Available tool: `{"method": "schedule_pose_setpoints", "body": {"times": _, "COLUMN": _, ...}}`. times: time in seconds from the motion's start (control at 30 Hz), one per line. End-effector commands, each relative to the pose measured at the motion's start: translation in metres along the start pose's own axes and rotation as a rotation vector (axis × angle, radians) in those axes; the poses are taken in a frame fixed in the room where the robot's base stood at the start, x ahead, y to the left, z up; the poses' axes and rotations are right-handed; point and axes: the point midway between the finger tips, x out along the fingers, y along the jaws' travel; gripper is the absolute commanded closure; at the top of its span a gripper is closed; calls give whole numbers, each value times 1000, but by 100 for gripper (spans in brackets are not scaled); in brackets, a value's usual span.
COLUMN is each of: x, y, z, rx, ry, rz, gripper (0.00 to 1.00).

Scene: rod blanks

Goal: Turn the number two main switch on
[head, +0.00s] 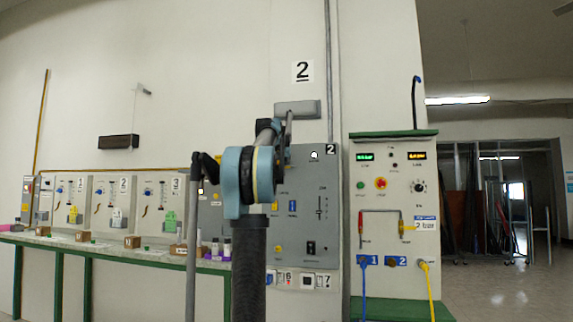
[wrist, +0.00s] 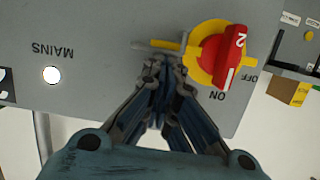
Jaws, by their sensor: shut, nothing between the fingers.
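The main switch is a red rotary knob (wrist: 222,58) on a yellow disc, marked with a white 2, in the wrist view. A white stroke at its lower end lies between the words ON and OFF. I cannot tell exactly which it points to. A yellow and grey bar (wrist: 160,45) sticks out left of the disc. My gripper (wrist: 163,64) is shut and empty, its fingertips just below this bar and left of the knob. I cannot tell whether they touch. In the head view my arm hides the switch and gripper in front of grey panel 2 (head: 305,260).
A white lamp (wrist: 51,75) labelled MAINS is bright left of my gripper. In the head view, a test bench (head: 395,275) with displays and cables stands right of the panel. A long counter (head: 110,252) with smaller panels runs left. Open floor (head: 500,290) lies far right.

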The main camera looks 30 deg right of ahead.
Motion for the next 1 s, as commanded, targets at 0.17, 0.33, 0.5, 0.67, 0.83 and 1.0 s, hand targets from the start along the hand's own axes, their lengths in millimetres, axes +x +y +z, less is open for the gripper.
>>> {"method": "schedule_pose_setpoints", "body": {"times": 0.17, "x": 0, "y": 1, "z": -2, "rx": 0, "ry": -2, "rz": 3, "gripper": 100}}
{"method": "schedule_pose_setpoints", "body": {"times": 0.33, "x": -4, "y": -1, "z": -16, "rx": 0, "ry": -1, "rz": 2, "gripper": 100}}
{"method": "schedule_pose_setpoints", "body": {"times": 0.5, "x": -8, "y": -2, "z": -36, "rx": 0, "ry": 0, "rz": 2, "gripper": 100}}
{"method": "schedule_pose_setpoints", "body": {"times": 0.67, "x": -27, "y": -3, "z": -38, "rx": -1, "ry": 0, "rz": 1, "gripper": 100}}
{"method": "schedule_pose_setpoints", "body": {"times": 0.83, "x": -51, "y": -3, "z": -38, "rx": -1, "ry": 0, "rz": 2, "gripper": 100}}
{"method": "schedule_pose_setpoints", "body": {"times": 1.0, "x": -78, "y": -2, "z": -38, "rx": 0, "ry": 0, "rz": 3, "gripper": 100}}
